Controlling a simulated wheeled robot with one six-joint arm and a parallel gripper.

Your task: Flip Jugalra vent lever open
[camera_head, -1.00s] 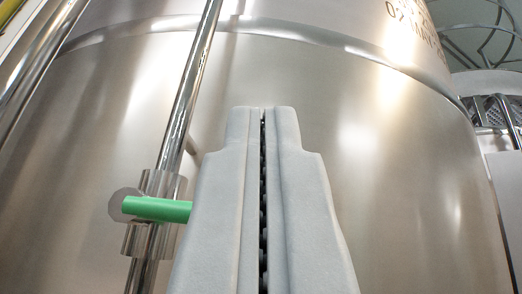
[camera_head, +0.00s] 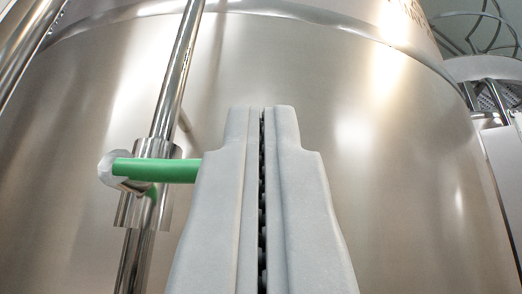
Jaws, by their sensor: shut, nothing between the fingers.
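A green lever (camera_head: 155,171) sticks out sideways to the right from a shiny valve body (camera_head: 145,205) on a thin vertical steel pipe (camera_head: 178,75). The lever lies about level in the picture. Its right end is hidden behind the left finger of my gripper (camera_head: 262,110). My gripper is shut and empty, pointing up in the middle of the picture. I cannot tell whether the finger touches the lever. No label naming the vent shows.
A large steel vat (camera_head: 390,190) with a raised band fills the background behind the pipe. A thicker pipe (camera_head: 25,45) runs at the upper left. Other metal equipment (camera_head: 490,85) stands at the right edge.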

